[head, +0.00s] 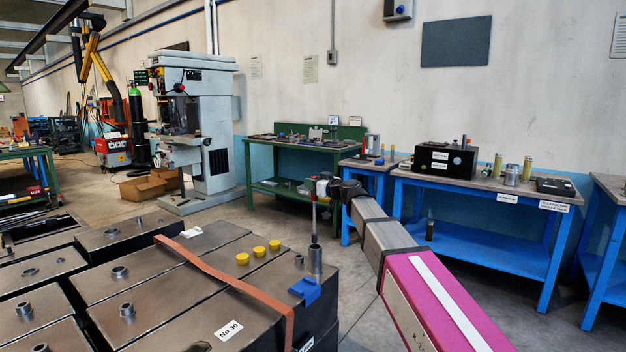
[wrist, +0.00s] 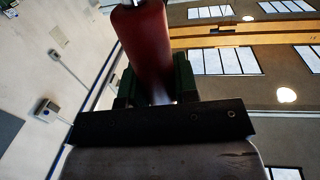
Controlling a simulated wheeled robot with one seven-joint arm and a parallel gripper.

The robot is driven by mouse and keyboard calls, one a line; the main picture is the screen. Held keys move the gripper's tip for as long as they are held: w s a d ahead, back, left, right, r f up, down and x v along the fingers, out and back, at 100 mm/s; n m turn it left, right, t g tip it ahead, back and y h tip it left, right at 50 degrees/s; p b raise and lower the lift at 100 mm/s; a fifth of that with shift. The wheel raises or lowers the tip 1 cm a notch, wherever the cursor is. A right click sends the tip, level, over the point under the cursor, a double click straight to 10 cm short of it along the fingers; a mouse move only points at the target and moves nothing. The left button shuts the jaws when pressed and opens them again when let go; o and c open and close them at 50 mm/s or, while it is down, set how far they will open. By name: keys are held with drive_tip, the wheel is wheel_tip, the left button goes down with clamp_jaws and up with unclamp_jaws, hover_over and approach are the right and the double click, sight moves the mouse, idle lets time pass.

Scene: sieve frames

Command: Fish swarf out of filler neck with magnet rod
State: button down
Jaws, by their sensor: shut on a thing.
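My gripper (head: 322,185) is shut on the red handle of the magnet rod and holds it upright above the front right black tank. In the wrist view the red handle (wrist: 148,45) stands between the green fingers of my gripper (wrist: 154,82). The thin rod (head: 313,219) points straight down at the tall grey filler neck (head: 315,260) near the tank's right edge. Its lower end meets the neck's mouth in the picture; I cannot tell whether it is inside. No swarf is visible.
A blue piece (head: 305,290) lies at the foot of the neck. Several yellow caps (head: 258,252) and an orange strap (head: 225,277) lie on the tanks. Other tanks (head: 150,290) with short necks stand to the left. A blue bench (head: 480,190) stands behind, across open floor.

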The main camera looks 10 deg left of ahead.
drive_tip(key=shift+f, duration=5.1)
drive_tip(key=shift+r, duration=8)
